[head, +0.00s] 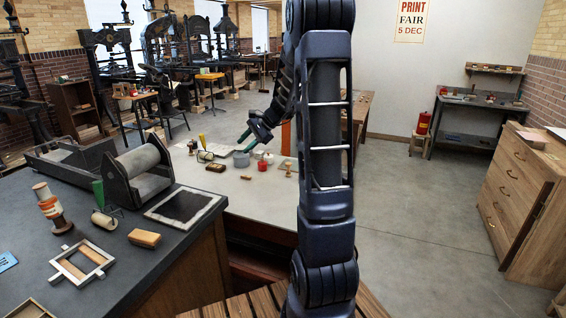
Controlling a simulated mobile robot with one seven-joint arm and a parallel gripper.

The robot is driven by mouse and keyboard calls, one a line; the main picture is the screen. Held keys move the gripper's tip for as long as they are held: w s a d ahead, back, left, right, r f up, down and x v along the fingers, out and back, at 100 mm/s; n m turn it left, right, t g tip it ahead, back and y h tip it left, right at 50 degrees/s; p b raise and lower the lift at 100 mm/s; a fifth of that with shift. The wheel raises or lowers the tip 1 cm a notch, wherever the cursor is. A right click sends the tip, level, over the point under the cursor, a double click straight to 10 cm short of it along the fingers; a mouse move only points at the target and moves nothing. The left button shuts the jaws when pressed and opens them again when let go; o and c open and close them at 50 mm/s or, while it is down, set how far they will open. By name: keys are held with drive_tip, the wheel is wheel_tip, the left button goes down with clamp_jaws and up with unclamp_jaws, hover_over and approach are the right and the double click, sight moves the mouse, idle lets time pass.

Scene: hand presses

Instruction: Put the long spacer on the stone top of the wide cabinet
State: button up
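My gripper (258,134) is at the end of my arm, above the far part of a pale grey stone-like top (250,205). Dark green, finger-like parts reach down and left from it; I cannot tell whether they are open, shut or holding something. I cannot pick out the long spacer for sure. A dark grey top (95,280) is nearer on the left. I cannot tell which of the two belongs to the wide cabinet.
The dark top holds a roller press (140,172), a black inked slab (186,207), a wooden frame (82,262) and a tan block (144,238). A wooden drawer cabinet (515,200) stands at right. Open floor (430,240) lies between. My arm hides the middle.

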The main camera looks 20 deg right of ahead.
drive_tip(key=s+r+n+h, duration=0.2)
drive_tip(key=s+n, duration=0.2)
drive_tip(key=s, duration=0.7)
drive_tip(key=s+r+n+h, duration=0.3)
drive_tip(key=s+n, duration=0.1)
drive_tip(key=s, duration=0.7)
drive_tip(key=s+r+n+t+h, duration=0.1)
drive_tip(key=s+r+n+h, duration=0.1)
drive_tip(key=s, duration=0.9)
drive_tip(key=d+n+h, duration=0.1)
drive_tip(key=n, duration=0.1)
drive_tip(key=shift+s+r+n, duration=0.25)
drive_tip(key=shift+r+n, duration=0.1)
drive_tip(key=shift+n, duration=0.05)
drive_tip(key=shift+o, duration=0.5)
drive_tip(key=shift+s+d+f+h, duration=0.1)
drive_tip(key=shift+s+d+h, duration=0.05)
drive_tip(key=shift+s+h, duration=0.2)
